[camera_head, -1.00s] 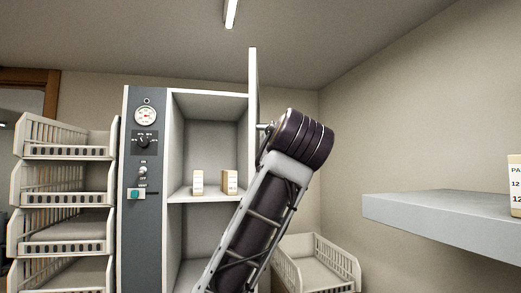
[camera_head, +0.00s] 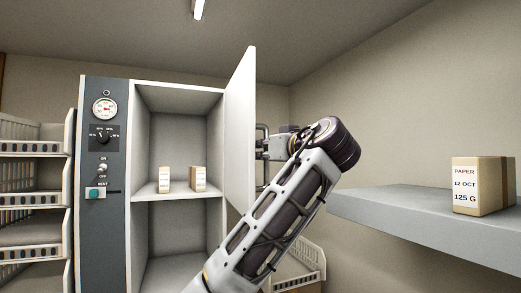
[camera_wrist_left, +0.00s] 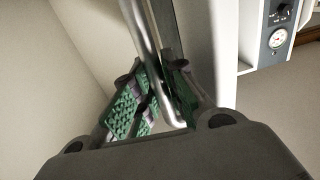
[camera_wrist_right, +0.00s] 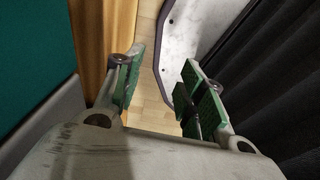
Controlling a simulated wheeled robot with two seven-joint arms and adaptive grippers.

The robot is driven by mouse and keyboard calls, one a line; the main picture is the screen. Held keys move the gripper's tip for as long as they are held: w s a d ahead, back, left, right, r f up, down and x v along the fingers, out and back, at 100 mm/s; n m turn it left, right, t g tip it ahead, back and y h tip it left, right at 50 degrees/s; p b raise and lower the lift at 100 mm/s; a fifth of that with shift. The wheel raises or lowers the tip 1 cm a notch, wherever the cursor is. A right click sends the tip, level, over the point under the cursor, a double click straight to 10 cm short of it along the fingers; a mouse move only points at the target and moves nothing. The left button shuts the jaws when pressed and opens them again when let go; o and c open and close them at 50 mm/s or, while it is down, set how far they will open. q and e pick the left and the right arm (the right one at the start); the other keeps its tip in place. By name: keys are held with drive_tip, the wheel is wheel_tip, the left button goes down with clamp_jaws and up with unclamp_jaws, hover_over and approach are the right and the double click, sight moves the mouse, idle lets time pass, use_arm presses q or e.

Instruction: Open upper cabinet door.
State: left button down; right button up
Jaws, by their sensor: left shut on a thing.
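The upper cabinet door (camera_head: 240,125) stands open, hinged on the right side of the cabinet and swung out toward me. Its metal bar handle (camera_head: 262,155) is on the right-hand face. My left gripper (camera_head: 268,147) is at this handle, partly hidden by its own arm and the door. In the left wrist view the green-padded fingers (camera_wrist_left: 158,100) close around the handle bar (camera_wrist_left: 152,55). The upper compartment (camera_head: 180,125) is exposed. My right gripper (camera_wrist_right: 163,90) shows only in its wrist view, with its fingers apart and nothing between them.
Two small boxes (camera_head: 165,179) stand on the cabinet shelf (camera_head: 150,192). A control panel with gauge (camera_head: 104,108) is left of the opening. Tray racks (camera_head: 35,190) stand further left. A grey wall shelf (camera_head: 400,222) with a labelled paper box (camera_head: 478,186) juts in at right.

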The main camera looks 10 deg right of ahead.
use_arm(q)
drive_tip(key=shift+w+d+r, duration=0.1)
drive_tip(key=shift+d, duration=0.2)
drive_tip(key=c, duration=1.7)
unclamp_jaws()
drive_tip(key=shift+v, duration=6.05)
drive_tip(key=shift+d, duration=0.1)
